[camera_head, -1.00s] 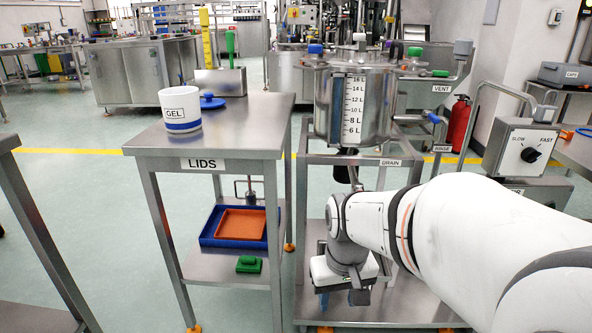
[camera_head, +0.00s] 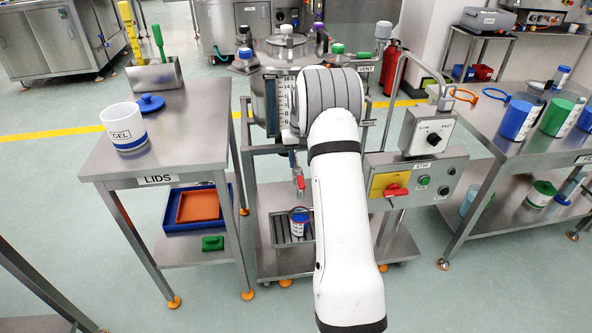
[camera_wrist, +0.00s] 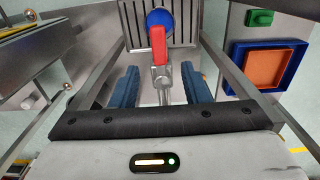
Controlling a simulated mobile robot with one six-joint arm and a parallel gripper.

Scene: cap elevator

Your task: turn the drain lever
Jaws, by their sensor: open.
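The drain lever is a red handle (camera_head: 300,184) below the steel tank (camera_head: 272,100), on a metal outlet pipe. In the wrist view the red handle (camera_wrist: 158,45) points away from the gripper, with the metal valve body behind it. My gripper (camera_wrist: 160,69) is open, with one blue finger on each side of the valve and a gap to both. The red handle lies just beyond the fingertips, near the middle line between them. In the head view my arm hides most of the gripper and part of the tank.
A blue-lidded container (camera_head: 299,224) stands on a slotted tray below the lever; its lid (camera_wrist: 159,20) shows in the wrist view. Steel frame posts flank the gripper. A control box with a red switch (camera_head: 396,191) is to the right, the LIDS table (camera_head: 180,128) to the left.

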